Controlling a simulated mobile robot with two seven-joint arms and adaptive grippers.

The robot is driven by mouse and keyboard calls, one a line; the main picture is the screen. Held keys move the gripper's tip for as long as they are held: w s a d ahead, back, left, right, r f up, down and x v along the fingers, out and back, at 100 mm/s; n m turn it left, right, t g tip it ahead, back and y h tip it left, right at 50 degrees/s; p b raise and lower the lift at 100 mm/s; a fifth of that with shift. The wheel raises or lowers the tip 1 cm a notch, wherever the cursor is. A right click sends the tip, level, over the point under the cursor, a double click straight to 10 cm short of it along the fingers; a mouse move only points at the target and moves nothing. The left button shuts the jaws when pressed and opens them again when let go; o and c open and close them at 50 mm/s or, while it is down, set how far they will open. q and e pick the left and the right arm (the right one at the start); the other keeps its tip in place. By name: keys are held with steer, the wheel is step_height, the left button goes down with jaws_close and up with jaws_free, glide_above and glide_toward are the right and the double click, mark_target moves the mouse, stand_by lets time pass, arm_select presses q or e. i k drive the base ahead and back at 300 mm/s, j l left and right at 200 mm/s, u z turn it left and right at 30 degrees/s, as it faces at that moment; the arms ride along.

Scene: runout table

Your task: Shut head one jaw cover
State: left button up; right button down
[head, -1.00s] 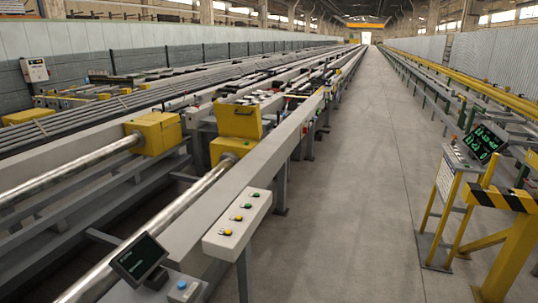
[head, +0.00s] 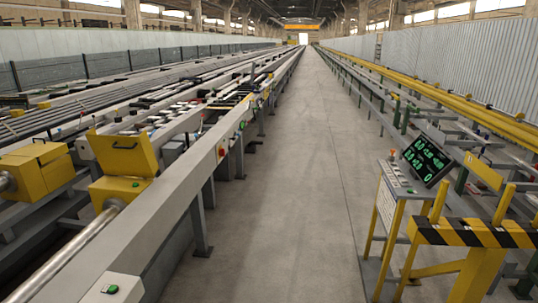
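A yellow jaw head (head: 112,190) stands on the near line at the left, around the end of a shiny round bar (head: 70,248). Its yellow cover (head: 125,156) stands raised, tilted up and open, with a dark handle on it. A second yellow head (head: 38,168) stands further left with its cover down, as far as I can see. No label shows which of them is head one. Neither of my grippers is in view.
A grey beam (head: 140,215) runs along the aisle side of the heads, with a green-button box (head: 112,289) at the front. The concrete aisle (head: 285,190) is clear. A yellow-black barrier (head: 470,232) and a display stand (head: 428,160) are at the right.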

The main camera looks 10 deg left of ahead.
mark_target(120, 156)
steer(key=i+u, duration=0.35)
steer(key=i, duration=0.15)
steer(key=i+l+u, duration=0.3)
steer(key=i, duration=0.2)
steer(key=i+l+u, duration=0.35)
steer(key=i+j, duration=0.1)
steer(key=i, duration=0.05)
